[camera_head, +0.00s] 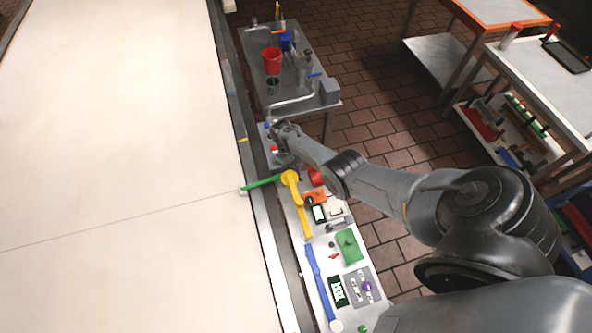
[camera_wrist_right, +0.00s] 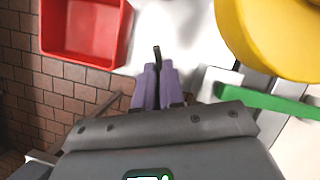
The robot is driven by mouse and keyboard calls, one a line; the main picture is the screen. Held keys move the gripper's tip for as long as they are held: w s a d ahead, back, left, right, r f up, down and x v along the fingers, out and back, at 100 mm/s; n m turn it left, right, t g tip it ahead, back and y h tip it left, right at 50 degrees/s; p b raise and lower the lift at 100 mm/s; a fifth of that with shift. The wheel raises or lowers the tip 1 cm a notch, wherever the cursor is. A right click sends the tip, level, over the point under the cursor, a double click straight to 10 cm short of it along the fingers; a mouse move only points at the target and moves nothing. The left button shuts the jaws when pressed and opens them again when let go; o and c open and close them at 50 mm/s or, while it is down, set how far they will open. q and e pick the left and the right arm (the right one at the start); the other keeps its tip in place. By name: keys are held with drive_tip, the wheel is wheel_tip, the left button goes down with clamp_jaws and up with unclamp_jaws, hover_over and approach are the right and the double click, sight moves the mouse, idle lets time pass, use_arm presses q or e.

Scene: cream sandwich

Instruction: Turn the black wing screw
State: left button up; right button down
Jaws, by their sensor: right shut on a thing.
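The black wing screw (camera_wrist_right: 156,53) shows in the right wrist view as a thin dark piece standing out between the fingertips, over a white surface. My right gripper (camera_wrist_right: 154,76) is shut on it, with its two purple-grey fingers close together. The fingers hide most of the screw. In the head view my right arm reaches across to the far end of the narrow worktop, and its gripper (camera_head: 279,155) is small there. The screw cannot be made out in that view. My left gripper is not in view.
A yellow round part (camera_wrist_right: 275,35) and a green bar (camera_wrist_right: 265,103) lie right of the fingers. A red open bin (camera_wrist_right: 84,30) is at left. A wide cream conveyor (camera_head: 120,150) runs along the worktop. A metal table (camera_head: 310,95) with a red bucket (camera_head: 272,61) stands beyond.

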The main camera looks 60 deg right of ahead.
drive_tip(key=shift+n, duration=0.5)
drive_tip(key=c, duration=1.2)
unclamp_jaws()
drive_tip(key=shift+c, duration=0.2)
drive_tip(key=shift+r, duration=0.1)
drive_tip(key=shift+w+r+p, duration=0.25)
drive_tip(key=shift+r+p, duration=0.05)
drive_tip(key=shift+r, duration=0.2)
drive_tip(key=a+v, duration=0.1)
drive_tip(key=v, duration=0.8)
drive_tip(key=shift+d+r+p, duration=0.3)
drive_tip(key=shift+d+p, duration=0.1)
drive_tip(key=shift+p, duration=0.05)
